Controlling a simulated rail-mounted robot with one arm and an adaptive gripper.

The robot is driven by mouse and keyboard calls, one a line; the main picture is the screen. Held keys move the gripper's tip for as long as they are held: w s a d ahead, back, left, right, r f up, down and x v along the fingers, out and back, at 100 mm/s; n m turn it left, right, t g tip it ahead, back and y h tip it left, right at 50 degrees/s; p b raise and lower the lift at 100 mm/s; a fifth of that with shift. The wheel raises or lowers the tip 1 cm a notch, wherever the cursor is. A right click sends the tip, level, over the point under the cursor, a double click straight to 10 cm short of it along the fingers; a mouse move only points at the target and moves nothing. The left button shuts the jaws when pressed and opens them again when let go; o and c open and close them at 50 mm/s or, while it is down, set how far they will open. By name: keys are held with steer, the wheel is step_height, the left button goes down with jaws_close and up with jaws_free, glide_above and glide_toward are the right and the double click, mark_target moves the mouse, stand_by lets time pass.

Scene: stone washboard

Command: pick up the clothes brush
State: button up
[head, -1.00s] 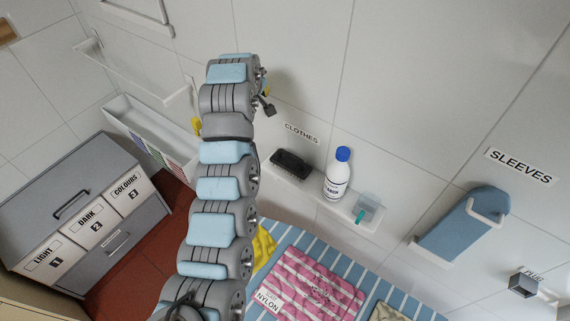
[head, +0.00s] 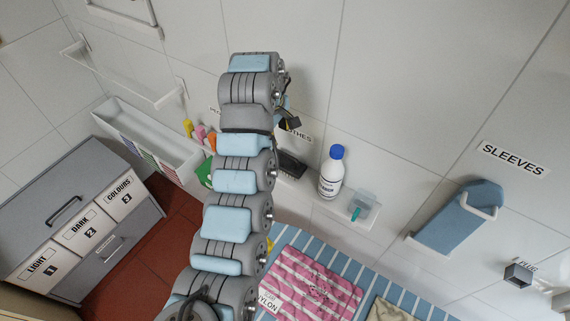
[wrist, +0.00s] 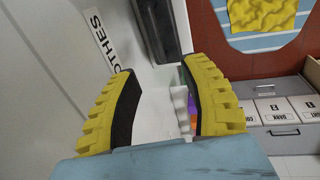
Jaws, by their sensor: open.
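The dark clothes brush (head: 291,163) lies on the white wall shelf under the CLOTHES label, partly hidden behind my arm in the head view. In the wrist view the brush (wrist: 158,27) shows at the top, beyond my fingertips and a little apart from them. My gripper (wrist: 160,84) is open and empty, its two yellow fingers with dark pads spread to either side of the shelf area just short of the brush. In the head view my gripper is mostly hidden by the arm, near the wall above the shelf.
A white bottle with a blue cap (head: 332,172) stands on the shelf right of the brush. A pink striped cloth (head: 312,285) lies on the blue striped board below.

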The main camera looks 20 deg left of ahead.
steer(key=b, duration=0.2)
glide_above(283, 153)
steer(key=s, duration=0.2)
steer(key=shift+f, duration=2.55)
steer(key=shift+w+a+f+p, duration=0.15)
steer(key=shift+w+f+p, duration=0.1)
steer(key=shift+f+p, duration=0.45)
steer(key=shift+w+f, duration=0.15)
steer(key=shift+f, duration=0.35)
steer(key=shift+f, duration=0.1)
steer(key=shift+w+d+f+p, duration=0.1)
steer(key=shift+w+f+p, duration=0.25)
steer(key=shift+f, duration=0.4)
steer(key=shift+w+d+f+p, duration=0.1)
steer(key=shift+w+f+p, duration=0.15)
steer(key=shift+f, duration=1.3)
jaws_close()
